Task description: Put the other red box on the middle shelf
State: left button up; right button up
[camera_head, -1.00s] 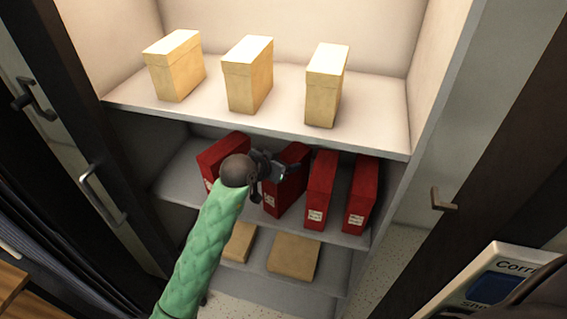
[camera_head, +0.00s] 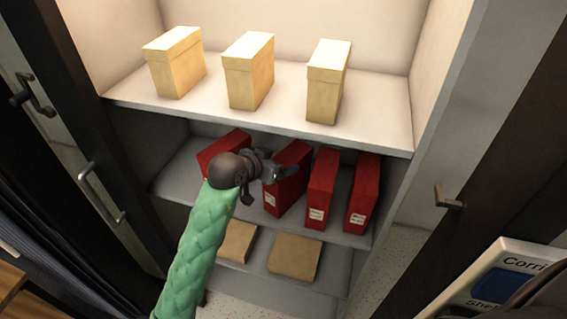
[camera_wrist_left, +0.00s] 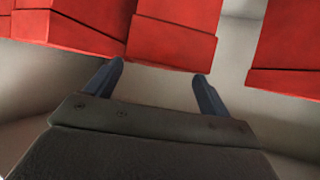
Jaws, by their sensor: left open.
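Several red boxes stand on the middle shelf (camera_head: 180,180). The leftmost red box (camera_head: 213,152) is partly hidden behind my left gripper (camera_head: 277,173). The second red box (camera_head: 291,186), the third red box (camera_head: 322,188) and the rightmost red box (camera_head: 363,190) stand upright to its right. My left gripper is open at the second red box, overlapping its upper left part. In the left wrist view, its two fingers (camera_wrist_left: 158,77) are apart with nothing between them, just short of a red box (camera_wrist_left: 176,35). My right gripper is not in view.
Three cream boxes (camera_head: 248,80) stand on the top shelf (camera_head: 385,115), whose front edge overhangs the red boxes. Two flat tan boxes (camera_head: 295,259) lie on the lower shelf. Dark open doors flank the cabinet, and a sign (camera_head: 490,287) stands at lower right.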

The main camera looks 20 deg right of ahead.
pick_arm(q)
jog(key=shift+b+v, duration=0.3)
jog(key=shift+v, duration=0.65)
jog(key=b+v, duration=0.2)
jog(key=v, duration=0.4)
jog(key=shift+s+a, duration=0.2)
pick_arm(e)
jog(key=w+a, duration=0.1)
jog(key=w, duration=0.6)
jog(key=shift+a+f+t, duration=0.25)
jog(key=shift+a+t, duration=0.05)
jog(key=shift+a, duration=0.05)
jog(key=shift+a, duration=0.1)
